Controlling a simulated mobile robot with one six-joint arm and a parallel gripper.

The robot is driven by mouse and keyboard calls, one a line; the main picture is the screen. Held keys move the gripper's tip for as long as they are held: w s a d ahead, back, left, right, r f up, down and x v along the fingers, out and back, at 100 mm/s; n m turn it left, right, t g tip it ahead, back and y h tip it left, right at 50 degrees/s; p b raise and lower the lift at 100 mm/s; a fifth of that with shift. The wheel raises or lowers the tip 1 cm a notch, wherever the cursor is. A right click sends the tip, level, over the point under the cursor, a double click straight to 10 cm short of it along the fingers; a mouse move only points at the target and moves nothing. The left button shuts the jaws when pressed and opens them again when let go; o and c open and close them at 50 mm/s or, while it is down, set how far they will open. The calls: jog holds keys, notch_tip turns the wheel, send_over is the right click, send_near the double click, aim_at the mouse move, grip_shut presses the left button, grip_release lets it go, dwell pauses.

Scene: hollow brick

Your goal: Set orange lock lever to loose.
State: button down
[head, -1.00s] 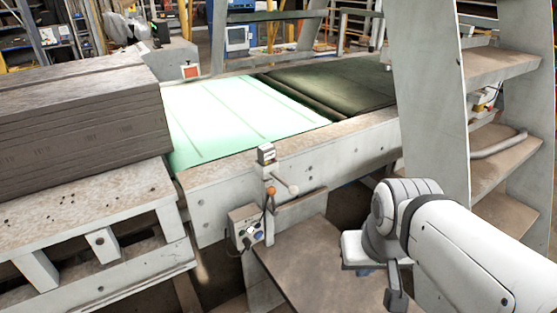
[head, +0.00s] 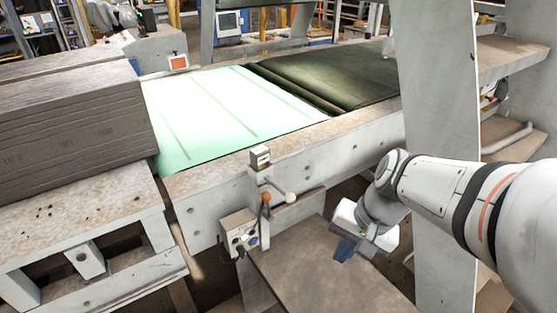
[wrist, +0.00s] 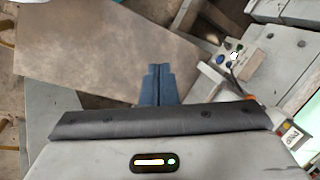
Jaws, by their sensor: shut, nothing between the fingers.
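The orange lock lever (head: 266,199) shows in the head view as a small orange knob on the front of the machine frame, above a control box. A bit of orange (wrist: 251,97) shows in the wrist view at the right, mostly hidden behind my gripper's body. My gripper (head: 345,250) is to the right of the lever and lower in the head view, over the brown board, apart from the lever. Its blue fingers (wrist: 159,72) are together and empty in the wrist view.
A grey control box (head: 238,233) with knobs hangs below the lever. A pale-tipped handle (head: 290,197) sticks out beside it, and a small box (head: 260,157) stands above. The brown board (head: 320,265) lies below my gripper. A grey upright (head: 435,80) stands at right.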

jog(key=w+a+f+m+g+y, duration=0.1)
jog(key=w+a+f+m+y, duration=0.1)
jog(key=w+m+y, duration=0.15)
jog(key=m+t+y+p, duration=0.2)
jog(key=m+t+y, duration=0.35)
jog(key=m, duration=0.95)
send_near(267, 206)
jog(key=p+x, duration=0.3)
jog(key=x, duration=0.3)
jog(key=shift+w+d+f+p, duration=0.2)
jog(key=shift+w+f+p, duration=0.05)
jog(key=shift+p, duration=0.05)
jog(key=shift+d+n, duration=0.1)
jog(key=shift+n, duration=0.15)
